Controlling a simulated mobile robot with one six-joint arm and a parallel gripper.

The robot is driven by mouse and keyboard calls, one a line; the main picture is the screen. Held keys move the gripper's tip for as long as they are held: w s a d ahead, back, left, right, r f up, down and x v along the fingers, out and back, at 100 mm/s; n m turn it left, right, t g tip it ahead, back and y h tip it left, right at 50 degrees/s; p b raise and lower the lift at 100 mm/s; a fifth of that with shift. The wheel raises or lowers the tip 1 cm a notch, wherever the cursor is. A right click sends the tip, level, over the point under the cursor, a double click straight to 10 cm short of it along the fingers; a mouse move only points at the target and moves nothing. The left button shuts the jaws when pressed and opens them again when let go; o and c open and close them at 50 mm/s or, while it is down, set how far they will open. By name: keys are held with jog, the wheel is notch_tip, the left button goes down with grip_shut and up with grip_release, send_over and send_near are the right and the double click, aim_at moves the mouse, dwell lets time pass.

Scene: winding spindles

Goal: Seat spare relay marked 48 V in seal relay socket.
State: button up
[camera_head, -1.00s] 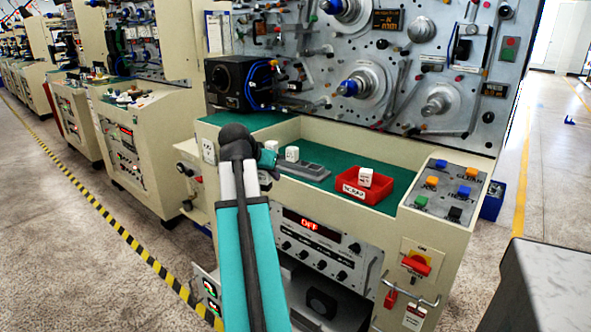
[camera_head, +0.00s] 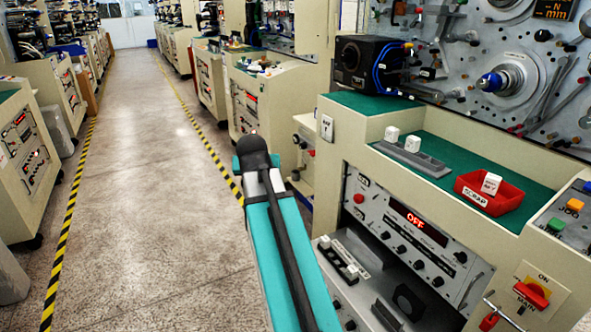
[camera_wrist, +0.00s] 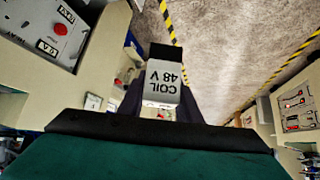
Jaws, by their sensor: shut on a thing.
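In the wrist view a white relay (camera_wrist: 160,90) with a dark end reads COIL 48 V, upside down in the picture. My gripper (camera_wrist: 159,86) is shut on it, with dark fingers on both sides. In the head view my arm hides the gripper and this relay. Two white relays, one (camera_head: 392,133) and another (camera_head: 412,144), stand at the grey rack (camera_head: 430,165) on the green bench top. A strip with white and dark parts (camera_head: 343,259) lies in the open lower bay; I cannot tell whether it holds the seal relay socket.
A red SCRAP tray (camera_head: 467,198) on the green bench top (camera_head: 450,150) holds a white relay (camera_head: 490,184). A front panel (camera_head: 410,235) shows OFF. A red main switch (camera_head: 532,293) is at right. The aisle floor (camera_head: 145,170) at left is clear.

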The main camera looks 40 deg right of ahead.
jog(key=w+a+f+n+y, duration=0.2)
jog(key=w+a, duration=0.1)
jog(key=a, duration=0.8)
jog(key=w+a+f+n+t+y, duration=0.1)
jog(key=w+a+n, duration=0.1)
jog(key=a, duration=1)
jog(key=w+a+f+n+t+y, duration=0.1)
jog(key=w+a+f+n+y, duration=0.1)
jog(key=a, duration=0.9)
jog(key=shift+w+a+f+n+y, duration=0.15)
jog(key=shift+w+f+n+y, duration=0.2)
jog(key=shift+w+n, duration=0.55)
jog(key=shift+a, duration=0.1)
